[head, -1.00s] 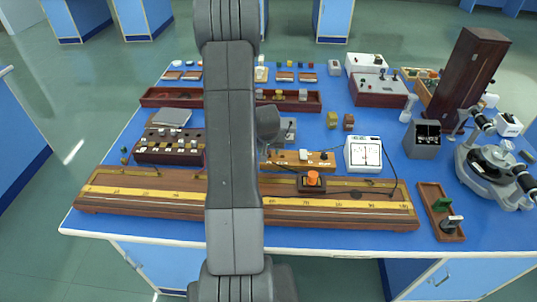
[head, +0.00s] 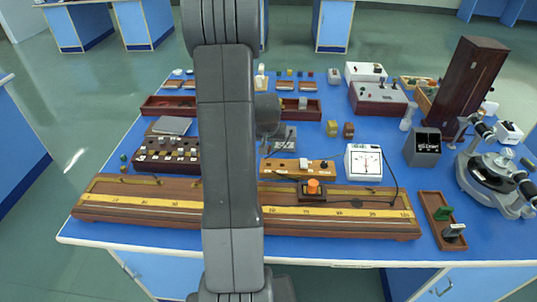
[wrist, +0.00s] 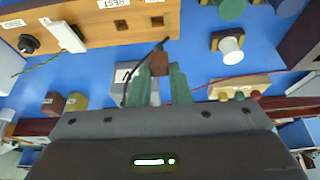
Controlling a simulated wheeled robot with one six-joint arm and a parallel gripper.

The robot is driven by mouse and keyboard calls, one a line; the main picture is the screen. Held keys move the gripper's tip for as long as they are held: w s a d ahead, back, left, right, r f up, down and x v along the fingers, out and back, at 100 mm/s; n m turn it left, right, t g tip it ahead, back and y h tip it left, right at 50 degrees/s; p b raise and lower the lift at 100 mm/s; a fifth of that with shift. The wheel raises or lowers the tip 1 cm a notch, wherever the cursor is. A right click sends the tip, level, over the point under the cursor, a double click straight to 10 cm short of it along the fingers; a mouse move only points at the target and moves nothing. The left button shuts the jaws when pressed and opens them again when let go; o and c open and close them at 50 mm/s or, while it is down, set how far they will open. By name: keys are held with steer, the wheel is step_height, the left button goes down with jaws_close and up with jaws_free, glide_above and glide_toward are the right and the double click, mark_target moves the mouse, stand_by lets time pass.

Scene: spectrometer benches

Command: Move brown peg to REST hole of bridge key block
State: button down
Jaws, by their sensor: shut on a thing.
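My gripper (wrist: 162,85) is shut on the brown peg (wrist: 158,62), whose end shows between the greenish fingertips in the wrist view. The wooden bridge key block (wrist: 100,30) is at the top left of that view, with a white REST label (wrist: 122,3) and two square holes, one (wrist: 121,25) and another (wrist: 157,20) nearer the block's end. The peg appears just off the block's edge, apart from the holes in the picture; its height is unclear.
A white key and black knob (wrist: 28,43) are on the block. A white meter (head: 363,160) stands right of it. The long wooden slide wire (head: 350,225) with an orange-knobbed slider (head: 313,187) lies in front. Small blocks and trays fill the back.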

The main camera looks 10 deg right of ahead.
step_height(320, 180, up, 3)
steer(key=shift+r, duration=0.15)
steer(key=shift+r+p, duration=0.65)
steer(key=shift+r, duration=0.95)
steer(key=shift+s+d+f+b, duration=0.25)
steer(key=shift+d+f+b, duration=0.55)
steer(key=shift+f+b, duration=1.05)
steer(key=shift+s+d+f+b, duration=0.2)
steer(key=shift+d+f+b, duration=0.6)
steer(key=shift+f+b, duration=1.1)
steer(key=shift+s+d+f+b, duration=0.25)
steer(key=shift+d+f+b, duration=0.7)
steer(key=shift+f, duration=1.65)
steer(key=shift+a, duration=0.15)
steer(key=c, duration=1.3)
jaws_free()
steer(key=shift+o, duration=0.2)
